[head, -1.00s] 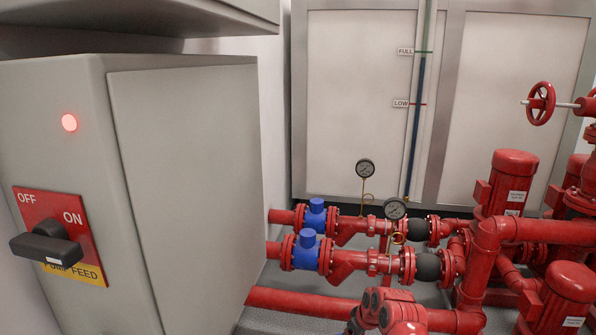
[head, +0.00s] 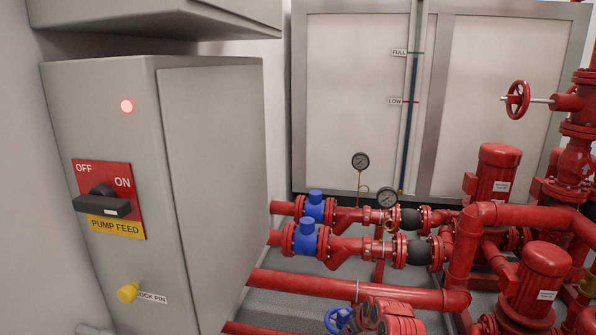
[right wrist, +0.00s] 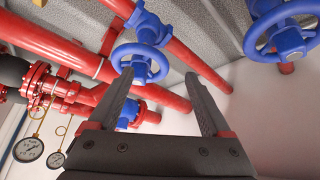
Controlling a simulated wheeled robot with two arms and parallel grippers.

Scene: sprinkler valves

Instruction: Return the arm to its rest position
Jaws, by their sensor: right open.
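My right gripper (right wrist: 160,80) shows in the right wrist view, its two dark fingers spread apart with nothing held between them. A blue handwheel (right wrist: 140,63) on a blue valve lies beyond the left finger, which partly overlaps its rim. I cannot tell how far the gripper is from the wheel. A second blue handwheel (right wrist: 288,38) is at the upper right, clear of the fingers.
A grey cabinet (head: 215,150) stands at left with a lit red lamp (head: 127,106), a black switch handle (head: 102,205) and a yellow lock pin (head: 128,292). Red pipes (head: 340,287), blue valves (head: 305,238), gauges (head: 387,198) and red pumps (head: 540,280) crowd the right side.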

